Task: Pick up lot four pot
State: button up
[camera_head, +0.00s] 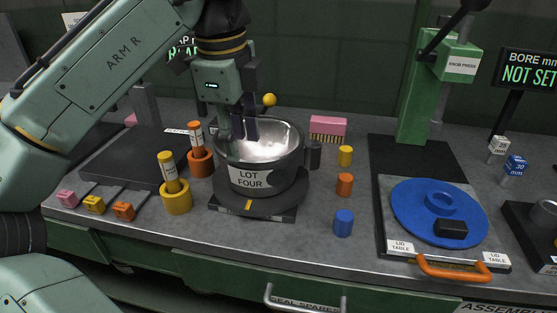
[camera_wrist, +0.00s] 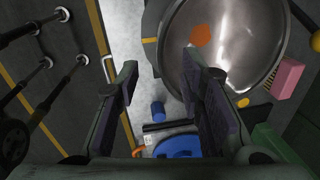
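The grey metal pot (camera_head: 266,181) labelled LOT FOUR stands upright on a dark square base (camera_head: 252,210) in the head view, with a dark handle (camera_head: 313,153) at its right. Its shiny interior (camera_wrist: 235,40) fills the upper right of the wrist view, with an orange patch inside it. My gripper (camera_head: 238,132) points down at the pot's left part, fingertips at about rim height. In the wrist view my gripper (camera_wrist: 165,95) has its fingers wide apart. The pot's rim shows between them, the right finger overlapping the interior. I cannot tell whether either finger touches the pot.
Orange (camera_head: 201,162) and yellow (camera_head: 176,196) posts stand left of the pot. Small yellow, orange and blue (camera_head: 343,223) cylinders stand right of it. A pink brush-like block (camera_head: 328,127) lies behind. A blue lid (camera_head: 438,214) lies on the lid table below the green knob press (camera_head: 427,95).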

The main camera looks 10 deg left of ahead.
aim_at(241, 161)
jog(key=f, duration=0.5)
jog(key=shift+w+a+f, duration=0.1)
jog(key=shift+w+f, duration=0.05)
jog(key=shift+w, duration=0.2)
jog(key=shift+w+a+f, duration=0.1)
jog(key=shift+w+f, duration=0.15)
jog(key=shift+f, duration=0.6)
jog(key=shift+w+a+f, duration=0.1)
jog(key=shift+w+f, duration=0.1)
jog(key=shift+f, duration=0.65)
jog(key=shift+w+f, duration=0.25)
jog(key=shift+f, duration=0.6)
jog(key=shift+c, duration=0.5)
grip_shut()
